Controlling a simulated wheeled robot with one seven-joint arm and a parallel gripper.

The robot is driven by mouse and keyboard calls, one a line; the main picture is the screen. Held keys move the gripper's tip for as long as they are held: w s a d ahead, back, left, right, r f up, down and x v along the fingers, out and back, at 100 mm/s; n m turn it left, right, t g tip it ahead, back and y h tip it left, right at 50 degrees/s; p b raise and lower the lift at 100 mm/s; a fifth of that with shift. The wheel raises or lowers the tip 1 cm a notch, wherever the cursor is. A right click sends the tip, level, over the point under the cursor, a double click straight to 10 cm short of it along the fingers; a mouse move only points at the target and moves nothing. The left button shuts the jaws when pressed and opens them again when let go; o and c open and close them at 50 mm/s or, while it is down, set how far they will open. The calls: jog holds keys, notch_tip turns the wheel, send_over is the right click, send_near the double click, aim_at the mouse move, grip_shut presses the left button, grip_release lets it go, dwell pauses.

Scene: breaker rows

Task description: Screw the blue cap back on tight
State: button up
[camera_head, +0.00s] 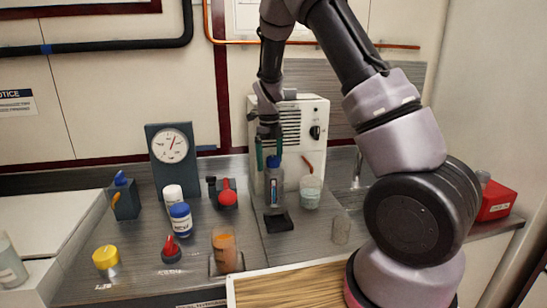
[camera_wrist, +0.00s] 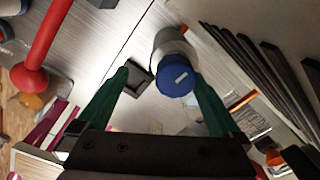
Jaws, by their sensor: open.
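A bottle (camera_head: 273,190) with a clear body stands upright on the counter in front of the white box. A blue cap (camera_head: 273,161) sits on its top; whether it is tight cannot be told. In the wrist view the blue cap (camera_wrist: 172,80) and pale bottle neck (camera_wrist: 172,42) show between the fingers, nearer the right one. My gripper (camera_head: 269,155) comes down from above, its green fingers either side of the cap. It also shows in the wrist view (camera_wrist: 160,78), open, with a gap left of the cap. Contact with the right finger is unclear.
A dark square pad (camera_head: 278,222) lies in front of the bottle. A clear cup (camera_head: 310,190) stands close at its right, and a red-handled device (camera_head: 227,194) at its left. The white box (camera_head: 308,128) is close behind. A blue-lidded jar (camera_head: 180,218) stands further left.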

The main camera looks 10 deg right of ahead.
aim_at(276, 156)
jog(key=w+d+n, duration=0.1)
jog(key=n, duration=0.1)
jog(key=w+d+n, duration=0.1)
jog(key=n, duration=0.1)
jog(key=shift+d, duration=0.2)
jog(key=shift+n, duration=1.1)
jog(key=n, duration=0.5)
jog(key=shift+a, duration=0.15)
jog(key=shift+s+a+n, duration=0.15)
jog(key=shift+a+n, duration=0.05)
jog(key=shift+n, duration=0.5)
jog(key=shift+s, duration=0.1)
